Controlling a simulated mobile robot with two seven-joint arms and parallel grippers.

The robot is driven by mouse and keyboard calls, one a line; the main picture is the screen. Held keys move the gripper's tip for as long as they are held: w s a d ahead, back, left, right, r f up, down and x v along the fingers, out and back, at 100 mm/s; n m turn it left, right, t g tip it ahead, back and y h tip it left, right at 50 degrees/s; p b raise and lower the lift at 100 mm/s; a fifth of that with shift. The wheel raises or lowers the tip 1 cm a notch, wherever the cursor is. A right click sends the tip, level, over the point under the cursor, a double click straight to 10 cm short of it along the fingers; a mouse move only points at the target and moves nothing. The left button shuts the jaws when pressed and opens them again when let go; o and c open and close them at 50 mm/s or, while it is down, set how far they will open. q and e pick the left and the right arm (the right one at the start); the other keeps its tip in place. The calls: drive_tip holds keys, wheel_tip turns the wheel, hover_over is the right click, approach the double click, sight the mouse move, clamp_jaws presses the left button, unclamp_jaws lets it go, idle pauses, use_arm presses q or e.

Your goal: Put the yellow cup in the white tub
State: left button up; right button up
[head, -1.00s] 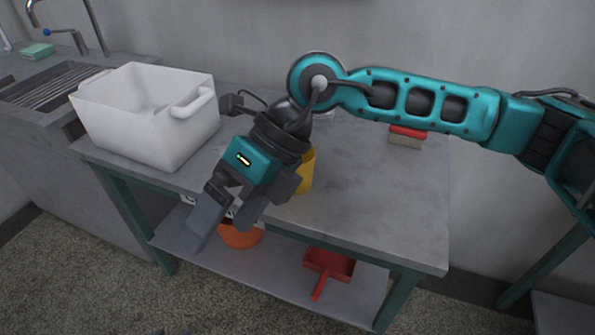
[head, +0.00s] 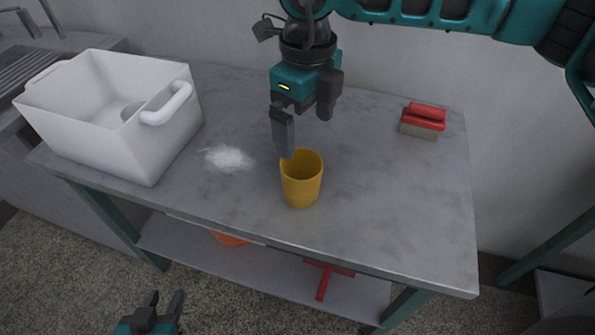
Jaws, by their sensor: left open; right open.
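The yellow cup (head: 301,186) stands upright on the grey table, right of the middle of the view. The white tub (head: 95,140) is on the table's left end, with a handle on its side and a round pale thing inside. My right gripper (head: 305,137) points down, open and empty, just above and behind the cup; one finger overlaps the cup's rim in the picture, and I cannot tell if it touches. My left gripper (head: 166,294) is open and empty at the bottom edge, low in front of the table.
A white powdery patch (head: 228,158) lies between tub and cup. A red brush (head: 423,119) is at the back right of the table. On the lower shelf are a red dustpan (head: 324,280) and a partly hidden orange thing (head: 229,239).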

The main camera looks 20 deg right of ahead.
approach(301, 171)
drive_tip(key=s, duration=0.3)
drive_tip(key=shift+a+f, duration=0.2)
drive_tip(key=shift+f, duration=1.5)
drive_tip(key=shift+a+f, duration=0.2)
drive_tip(key=shift+f, duration=1.45)
drive_tip(key=shift+w, duration=0.1)
drive_tip(key=c, duration=1.1)
drive_tip(key=shift+o, duration=0.2)
drive_tip(key=shift+r, duration=0.15)
wheel_tip(301, 171, up, 20)
drive_tip(key=shift+p, duration=0.35)
